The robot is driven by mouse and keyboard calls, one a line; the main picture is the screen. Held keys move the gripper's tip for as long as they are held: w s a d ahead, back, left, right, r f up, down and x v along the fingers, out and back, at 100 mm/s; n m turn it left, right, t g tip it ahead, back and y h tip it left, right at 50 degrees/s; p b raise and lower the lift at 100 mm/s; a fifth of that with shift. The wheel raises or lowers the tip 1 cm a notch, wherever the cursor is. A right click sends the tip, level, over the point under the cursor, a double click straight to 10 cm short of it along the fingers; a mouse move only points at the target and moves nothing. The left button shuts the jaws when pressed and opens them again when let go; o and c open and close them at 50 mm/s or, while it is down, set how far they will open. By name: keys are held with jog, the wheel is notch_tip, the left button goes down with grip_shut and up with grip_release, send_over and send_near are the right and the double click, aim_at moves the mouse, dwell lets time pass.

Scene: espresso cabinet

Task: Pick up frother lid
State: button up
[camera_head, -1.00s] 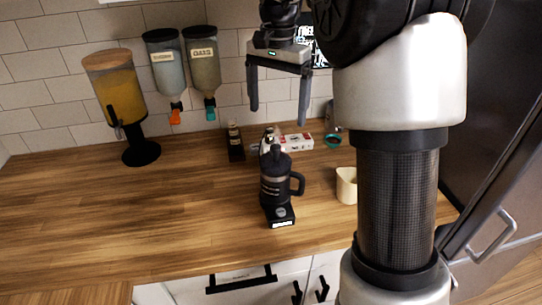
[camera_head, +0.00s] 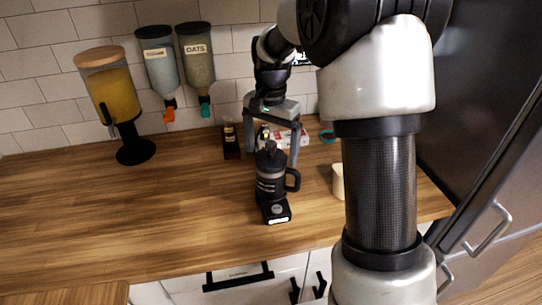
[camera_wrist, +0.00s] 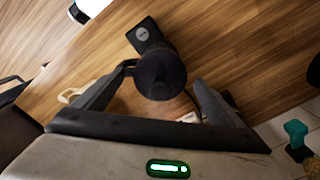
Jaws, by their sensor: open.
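The black frother (camera_head: 270,187) stands upright on its small black base (camera_head: 276,216) on the wooden counter, its handle to the right. Its dark lid (camera_head: 270,156) sits on top with a small knob. In the wrist view the lid (camera_wrist: 162,74) shows from above as a dark round shape and hides most of the frother's body. My gripper (camera_head: 271,158) is open and points down, one finger on each side of the lid in the picture. In the wrist view the lid also lies between the fingertips of my gripper (camera_wrist: 164,76). I cannot tell whether they touch it.
A dark bottle (camera_head: 230,138) and a white-and-red box (camera_head: 284,138) stand behind the frother. A cream cup (camera_head: 338,182) is to its right, partly behind my arm. A drink dispenser (camera_head: 110,95) and two wall dispensers (camera_head: 158,65) are at the left. The left counter is clear.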

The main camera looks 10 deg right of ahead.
jog(key=c, duration=1.2)
